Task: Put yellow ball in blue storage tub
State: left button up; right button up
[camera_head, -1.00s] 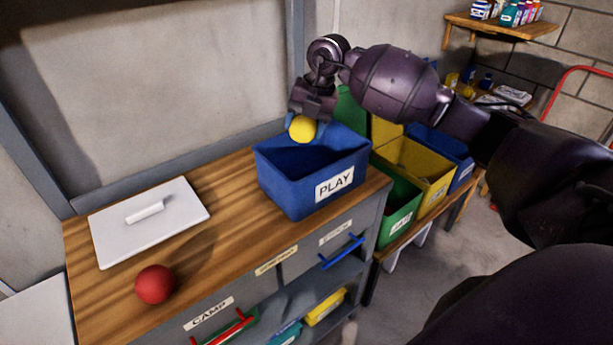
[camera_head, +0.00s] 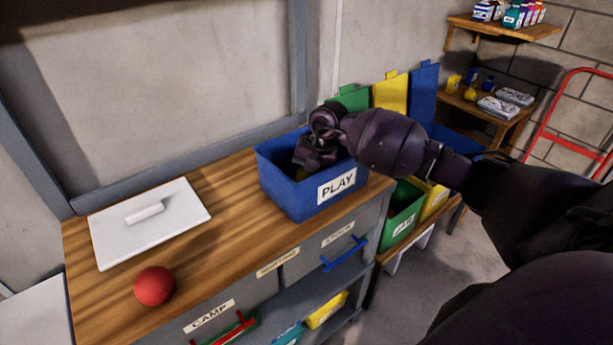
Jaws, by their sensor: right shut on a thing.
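The blue storage tub (camera_head: 281,190), labelled PLAY, stands open at the right end of the wooden worktop. My right gripper (camera_head: 303,170) reaches down into the tub, below its rim, and is shut on the yellow ball. The ball is almost wholly hidden by the gripper and the tub's shadow; only a dim yellowish trace (camera_head: 299,174) shows under the fingers. I cannot tell whether it touches the tub's floor. My left gripper is not in view.
A red ball (camera_head: 154,286) and a white lid with a handle (camera_head: 172,235) lie on the worktop (camera_head: 232,220) left of the tub. Green (camera_head: 403,212) and yellow bins stand to the right, lower down. The worktop between lid and tub is clear.

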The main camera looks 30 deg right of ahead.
jog(key=shift+f, duration=0.3)
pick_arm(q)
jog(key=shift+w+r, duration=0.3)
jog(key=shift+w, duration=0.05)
pick_arm(e)
jog(key=shift+f, duration=0.1)
jog(key=o, duration=1)
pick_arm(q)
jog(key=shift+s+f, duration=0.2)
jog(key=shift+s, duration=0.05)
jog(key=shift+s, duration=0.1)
pick_arm(e)
jog(key=shift+r, duration=0.2)
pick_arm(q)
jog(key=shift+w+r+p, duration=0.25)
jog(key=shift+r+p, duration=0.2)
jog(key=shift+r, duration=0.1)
pick_arm(e)
jog(key=v, duration=1.2)
